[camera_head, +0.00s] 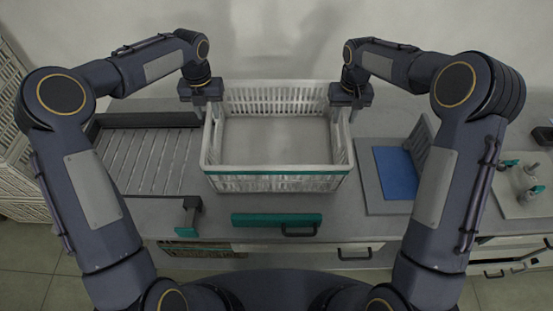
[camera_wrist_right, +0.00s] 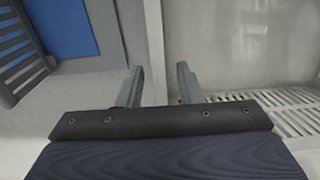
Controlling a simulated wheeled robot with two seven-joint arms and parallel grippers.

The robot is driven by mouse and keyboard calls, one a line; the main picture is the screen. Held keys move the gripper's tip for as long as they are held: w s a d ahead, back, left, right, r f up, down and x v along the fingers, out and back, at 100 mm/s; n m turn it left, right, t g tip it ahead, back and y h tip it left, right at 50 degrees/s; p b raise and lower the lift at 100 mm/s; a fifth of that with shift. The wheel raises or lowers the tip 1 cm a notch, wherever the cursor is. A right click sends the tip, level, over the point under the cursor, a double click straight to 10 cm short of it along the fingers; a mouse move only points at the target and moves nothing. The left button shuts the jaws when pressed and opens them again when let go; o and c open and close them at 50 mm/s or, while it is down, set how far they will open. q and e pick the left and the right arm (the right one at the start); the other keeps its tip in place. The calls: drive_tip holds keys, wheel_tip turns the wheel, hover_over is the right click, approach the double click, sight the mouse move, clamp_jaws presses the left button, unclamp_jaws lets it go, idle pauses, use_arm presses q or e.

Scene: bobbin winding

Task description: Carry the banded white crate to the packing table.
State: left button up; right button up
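The white crate (camera_head: 280,183) with a green band stands upright on the grey counter, in the middle of the head view. It looks empty. My right gripper (camera_head: 347,108) is over the crate's right wall. In the right wrist view its two fingers (camera_wrist_right: 160,88) are apart, with the crate's wall (camera_wrist_right: 154,50) running between them and gaps beside it. My left gripper (camera_head: 208,105) is at the crate's left wall; its fingertips are too small and hidden to show whether they grip. I cannot identify a packing table in view.
A slatted roller bed (camera_head: 148,160) lies left of the crate. A blue pad (camera_head: 396,172) on a grey board, with an upright slotted rack (camera_head: 418,143), lies to the right. Stacked crates (camera_head: 12,130) stand at far left.

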use_arm(q)
wheel_tip(320, 180, up, 8)
drive_tip(key=shift+r, duration=0.1)
use_arm(e)
wheel_tip(320, 180, up, 12)
idle(0.5)
idle(0.3)
